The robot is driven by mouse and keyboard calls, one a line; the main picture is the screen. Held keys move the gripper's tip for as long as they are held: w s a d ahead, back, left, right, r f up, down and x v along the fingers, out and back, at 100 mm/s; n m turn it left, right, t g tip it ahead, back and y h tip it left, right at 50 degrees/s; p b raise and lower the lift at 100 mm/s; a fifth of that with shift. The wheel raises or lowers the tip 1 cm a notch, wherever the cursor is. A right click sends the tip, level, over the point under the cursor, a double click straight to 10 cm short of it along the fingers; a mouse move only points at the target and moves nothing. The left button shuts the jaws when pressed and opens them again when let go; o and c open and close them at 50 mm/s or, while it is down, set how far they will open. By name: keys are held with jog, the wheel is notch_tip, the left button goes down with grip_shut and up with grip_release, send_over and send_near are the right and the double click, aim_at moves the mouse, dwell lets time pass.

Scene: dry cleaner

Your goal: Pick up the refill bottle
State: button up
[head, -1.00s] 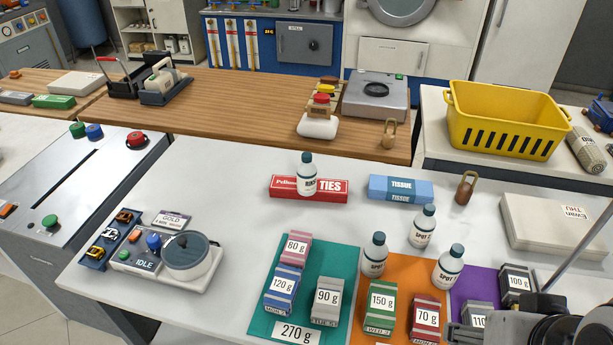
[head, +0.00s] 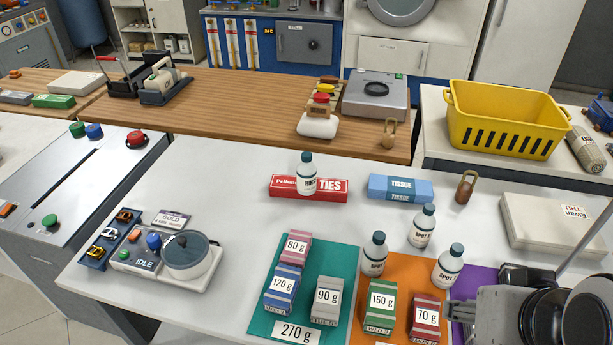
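Several white bottles with dark teal caps stand upright on the white counter. One bottle (head: 307,176) stands in front of the red TIES box; its label is too small to read surely, but differs from the others. Three more bottles carry labels that seem to read SPOT: one behind (head: 422,227), one at the left (head: 375,255) and one at the right (head: 448,266). I cannot make out my gripper's fingers there.
Weight-labelled boxes stand on the teal mat (head: 342,262) and orange mat (head: 395,338) in front. The red TIES box (head: 332,190), blue TISSUE box (head: 400,188) and brass padlock (head: 466,188) lie behind. A scale device (head: 188,256) sits left. The counter's left middle is clear.

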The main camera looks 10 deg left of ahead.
jog(key=w+a+r+t+y, duration=0.1)
jog(key=w+a+t, duration=0.1)
jog(key=w+a, duration=0.7)
jog(key=w+a+t+y, duration=0.15)
jog(key=w+a, duration=0.25)
jog(key=w, duration=0.9)
jog(key=w+a+r+t+y, duration=0.1)
jog(key=w+a+t, duration=0.1)
jog(key=w+a, duration=0.65)
jog(key=w+a+f+t, duration=0.2)
jog(key=w+a+f, duration=0.15)
jog(key=w, duration=0.35)
jog(key=t+h, duration=0.4)
send_near(307, 162)
jog(key=w, duration=0.3)
jog(key=shift+w+d+f, duration=0.1)
jog(key=shift+w+f, duration=0.05)
jog(key=shift+f, duration=0.05)
jog(key=shift+w, duration=1.3)
